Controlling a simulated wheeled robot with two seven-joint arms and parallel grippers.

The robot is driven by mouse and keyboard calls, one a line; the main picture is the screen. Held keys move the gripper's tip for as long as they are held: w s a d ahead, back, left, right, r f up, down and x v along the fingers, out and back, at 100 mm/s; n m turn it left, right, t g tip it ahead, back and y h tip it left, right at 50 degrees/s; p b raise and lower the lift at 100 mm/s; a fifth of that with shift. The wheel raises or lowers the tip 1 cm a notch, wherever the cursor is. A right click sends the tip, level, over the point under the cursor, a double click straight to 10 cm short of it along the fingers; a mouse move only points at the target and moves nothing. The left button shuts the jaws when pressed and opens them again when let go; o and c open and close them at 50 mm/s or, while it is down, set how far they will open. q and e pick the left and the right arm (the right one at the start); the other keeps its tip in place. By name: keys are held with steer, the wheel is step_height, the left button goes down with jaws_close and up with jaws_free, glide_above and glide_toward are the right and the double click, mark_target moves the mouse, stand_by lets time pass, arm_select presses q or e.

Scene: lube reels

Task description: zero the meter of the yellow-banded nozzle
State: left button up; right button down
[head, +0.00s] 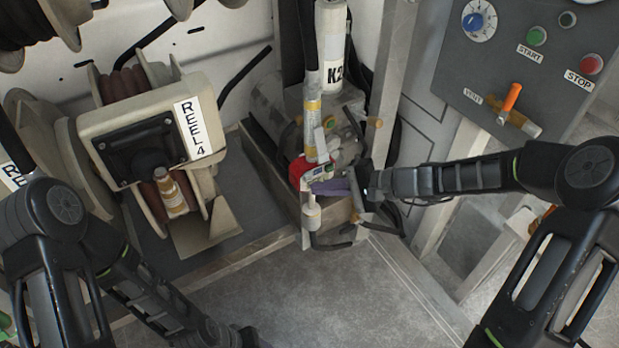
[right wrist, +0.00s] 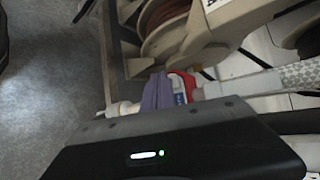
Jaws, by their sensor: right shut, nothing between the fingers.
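A nozzle with a yellow band (head: 313,106) stands upright in a holder beside the column marked K2. Its meter (head: 318,172) has a red body with a small pale face; the red meter also shows in the right wrist view (right wrist: 186,86). My right gripper (head: 316,187) reaches in from the right, its purple fingers shut and empty, just below the meter face in the head view. In the right wrist view the fingers (right wrist: 157,92) appear right beside the meter; whether they touch it I cannot tell. The display reading is too small to make out.
Reel 4 (head: 140,130) stands to the left, with another banded nozzle (head: 171,192) in front. A control panel (head: 535,60) with a dial, buttons and an orange lever is at upper right. Metal frame bars stand close to my right forearm. The floor (head: 310,290) is clear.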

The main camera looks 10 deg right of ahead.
steer(key=shift+w, duration=0.1)
stand_by(0.4)
steer(key=shift+w+a, duration=0.2)
steer(key=shift+w, duration=0.1)
steer(key=shift+w+a+b, duration=0.2)
steer(key=shift+w+b, duration=0.25)
steer(key=shift+w, duration=0.2)
stand_by(0.9)
steer(key=shift+s, duration=0.15)
steer(key=shift+s+d, duration=0.2)
steer(key=shift+s, duration=0.3)
steer(key=shift+s+d, duration=0.2)
steer(key=shift+s, duration=0.25)
steer(key=shift+s, duration=0.1)
steer(key=s, duration=0.1)
steer(key=s+d, duration=0.1)
steer(key=s, duration=0.1)
steer(key=s+d+b, duration=0.1)
steer(key=shift+s, duration=0.2)
